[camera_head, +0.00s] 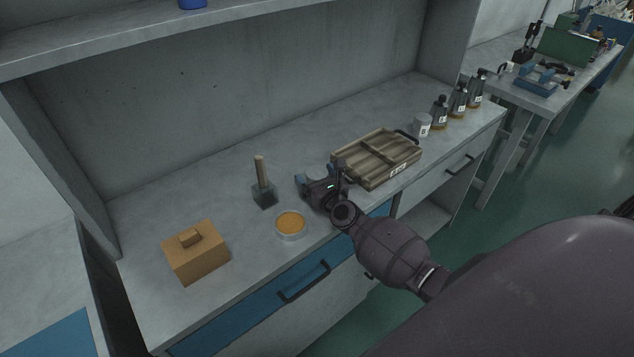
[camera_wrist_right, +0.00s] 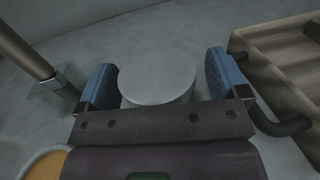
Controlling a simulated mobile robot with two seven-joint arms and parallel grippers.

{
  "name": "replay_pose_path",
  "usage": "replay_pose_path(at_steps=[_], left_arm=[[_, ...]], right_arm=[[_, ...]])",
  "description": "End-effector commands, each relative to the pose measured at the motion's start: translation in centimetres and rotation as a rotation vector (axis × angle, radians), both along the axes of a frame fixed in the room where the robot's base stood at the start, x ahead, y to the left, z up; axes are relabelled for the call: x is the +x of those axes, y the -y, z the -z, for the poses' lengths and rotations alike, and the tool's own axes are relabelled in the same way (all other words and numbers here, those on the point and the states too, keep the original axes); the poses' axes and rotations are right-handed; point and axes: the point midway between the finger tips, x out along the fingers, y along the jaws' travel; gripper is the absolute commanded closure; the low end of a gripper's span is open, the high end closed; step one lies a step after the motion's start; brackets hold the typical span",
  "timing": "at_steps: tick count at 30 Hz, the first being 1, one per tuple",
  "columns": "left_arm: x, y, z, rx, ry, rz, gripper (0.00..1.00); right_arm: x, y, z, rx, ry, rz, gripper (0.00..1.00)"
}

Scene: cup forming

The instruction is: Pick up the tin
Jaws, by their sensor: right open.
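A round grey tin (camera_wrist_right: 158,75) with a flat top shows in the right wrist view, between the two blue fingers of my right gripper (camera_wrist_right: 162,80). The fingers are open, one on each side of it, with a visible gap on the right; whether the left finger touches it I cannot tell. In the head view my right gripper (camera_head: 320,176) is low over the workbench, and the grey tin is hidden or cannot be made out there. A shallow round tin with orange contents (camera_head: 291,224) stands nearer the front edge. My left gripper is not in view.
A wooden tray (camera_head: 378,156) lies close right of the gripper. A block with an upright wooden handle (camera_head: 263,184) stands left of it. A tan box (camera_head: 196,254) is at the left. A small pale can (camera_head: 422,126) and dark bottles (camera_head: 458,101) stand at the far right.

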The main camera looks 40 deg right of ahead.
Motion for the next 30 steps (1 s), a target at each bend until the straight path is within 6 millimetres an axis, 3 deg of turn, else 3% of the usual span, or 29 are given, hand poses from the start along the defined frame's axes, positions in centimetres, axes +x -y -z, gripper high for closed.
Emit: replay_pose_path(at_steps=[4,15,23,30], left_arm=[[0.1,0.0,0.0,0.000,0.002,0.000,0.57],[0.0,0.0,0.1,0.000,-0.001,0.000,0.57],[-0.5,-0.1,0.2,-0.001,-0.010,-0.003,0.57],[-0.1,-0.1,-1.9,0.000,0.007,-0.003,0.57]], right_arm=[[0.0,0.0,0.0,0.000,0.000,0.000,0.11],[0.0,0.0,-0.1,0.000,0.001,0.000,0.65],[0.0,0.0,-0.2,0.000,0.002,0.000,0.65],[0.4,-0.5,-2.4,0.001,0.007,-0.001,0.65]])
